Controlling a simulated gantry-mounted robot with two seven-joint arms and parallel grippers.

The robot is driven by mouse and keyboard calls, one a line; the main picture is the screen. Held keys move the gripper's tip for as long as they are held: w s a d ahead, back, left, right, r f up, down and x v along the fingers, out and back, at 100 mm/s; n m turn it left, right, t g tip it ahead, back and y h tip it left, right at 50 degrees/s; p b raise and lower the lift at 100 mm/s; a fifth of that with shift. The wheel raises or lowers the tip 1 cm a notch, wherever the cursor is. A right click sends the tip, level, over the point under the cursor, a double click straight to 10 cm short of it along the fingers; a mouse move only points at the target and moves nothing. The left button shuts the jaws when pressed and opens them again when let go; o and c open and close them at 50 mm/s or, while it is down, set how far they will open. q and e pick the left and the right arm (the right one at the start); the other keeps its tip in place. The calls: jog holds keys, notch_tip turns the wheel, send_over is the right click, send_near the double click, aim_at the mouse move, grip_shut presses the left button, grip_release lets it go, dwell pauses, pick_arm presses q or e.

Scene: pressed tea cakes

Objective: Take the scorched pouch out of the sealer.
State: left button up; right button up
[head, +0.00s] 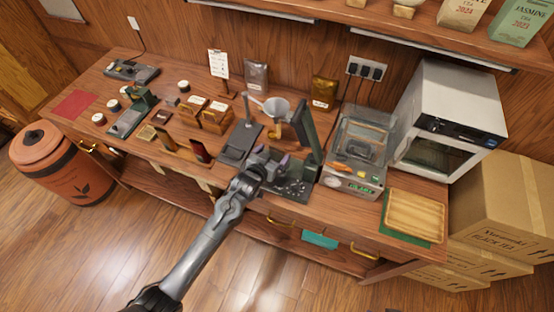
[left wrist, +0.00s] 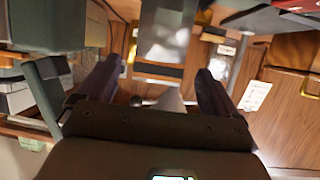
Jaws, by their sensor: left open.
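The gripper and wrist hide part of this base. In the left wrist view the open fingers (left wrist: 155,88) frame a pale funnel and a silver pouch (left wrist: 166,42) beyond. I cannot make out a scorched pouch, nor tell for sure which machine is the sealer. My right gripper is not in view.
A device with a clear lid and green display (head: 350,185) stands right of the dark machine. A funnel (head: 273,106) on a stand is close behind the gripper. A wooden tray (head: 416,214) is at the right. Small boxes (head: 215,116) are at the left.

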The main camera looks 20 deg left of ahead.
aim_at(276, 153)
pick_arm(q)
jog(key=shift+f+x, duration=0.15)
jog(key=shift+x, duration=0.9)
jog(key=shift+f+x, duration=0.2)
jog(key=shift+x, duration=0.85)
jog(key=shift+w+d+f, duration=0.1)
jog(key=shift+w+f, duration=0.2)
jog(key=shift+w, duration=0.25)
jog(key=shift+c, duration=0.2)
jog(key=c, duration=1)
